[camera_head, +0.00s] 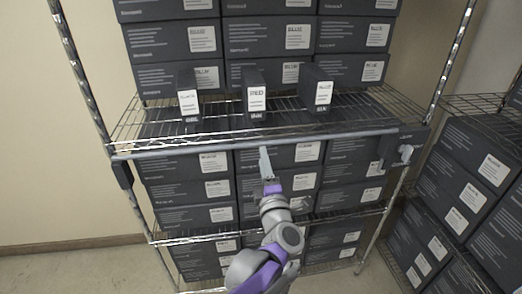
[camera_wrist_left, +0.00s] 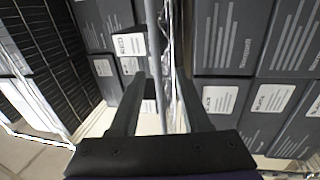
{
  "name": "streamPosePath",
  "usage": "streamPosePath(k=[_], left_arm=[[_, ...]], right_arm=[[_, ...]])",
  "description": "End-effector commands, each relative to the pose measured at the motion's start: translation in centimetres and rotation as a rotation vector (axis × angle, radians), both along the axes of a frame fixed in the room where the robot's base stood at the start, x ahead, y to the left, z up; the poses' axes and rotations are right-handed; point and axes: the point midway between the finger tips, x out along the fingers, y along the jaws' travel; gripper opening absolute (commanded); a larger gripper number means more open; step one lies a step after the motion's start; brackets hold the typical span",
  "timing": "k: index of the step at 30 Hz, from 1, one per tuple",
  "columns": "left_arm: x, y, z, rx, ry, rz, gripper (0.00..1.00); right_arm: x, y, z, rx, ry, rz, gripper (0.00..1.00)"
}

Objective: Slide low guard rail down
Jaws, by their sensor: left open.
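The low guard rail (camera_head: 200,146) is a grey bar across the front edge of the wire shelf. A dark bracket (camera_head: 122,172) holds its left end and another bracket (camera_head: 388,150) its right end. My left gripper (camera_head: 264,150) reaches up from below to the middle of the rail. In the left wrist view the rail (camera_wrist_left: 152,45) runs lengthwise between the two open fingers (camera_wrist_left: 161,75), closer to the left finger. The fingers are not shut on it. Whether either finger touches it cannot be told. My right gripper is not in view.
Dark boxes fill the shelves above and below. Another rack (camera_head: 475,104) with boxes stands at the right. Bare floor (camera_head: 80,270) shows at the left.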

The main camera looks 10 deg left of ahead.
Motion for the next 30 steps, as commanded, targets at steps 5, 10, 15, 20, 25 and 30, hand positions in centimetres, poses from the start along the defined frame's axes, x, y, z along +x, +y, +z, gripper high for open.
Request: streamPosePath(k=[5, 10, 15, 20, 25, 30], left_arm=[[-2.9, -1.3, -0.7, -0.001, 0.0, -0.004, 0.47], [-4.2, -1.8, -0.9, -0.002, 0.0, -0.002, 0.47], [-4.4, -1.8, -1.0, -0.001, 0.001, -0.001, 0.47], [-4.4, -1.8, -1.0, -0.001, 0.001, -0.001, 0.47], [-4.4, -1.8, -0.9, 0.004, 0.001, -0.004, 0.47], [-4.5, -2.5, 0.7, 0.126, 0.042, -0.11, 0.47]], right_arm=[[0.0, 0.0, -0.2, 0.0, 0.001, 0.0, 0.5], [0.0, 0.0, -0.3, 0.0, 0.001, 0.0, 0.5], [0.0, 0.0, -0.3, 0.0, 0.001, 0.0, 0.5], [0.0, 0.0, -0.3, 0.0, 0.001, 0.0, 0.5], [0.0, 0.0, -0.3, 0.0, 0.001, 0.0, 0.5], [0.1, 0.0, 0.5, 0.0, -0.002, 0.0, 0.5]])
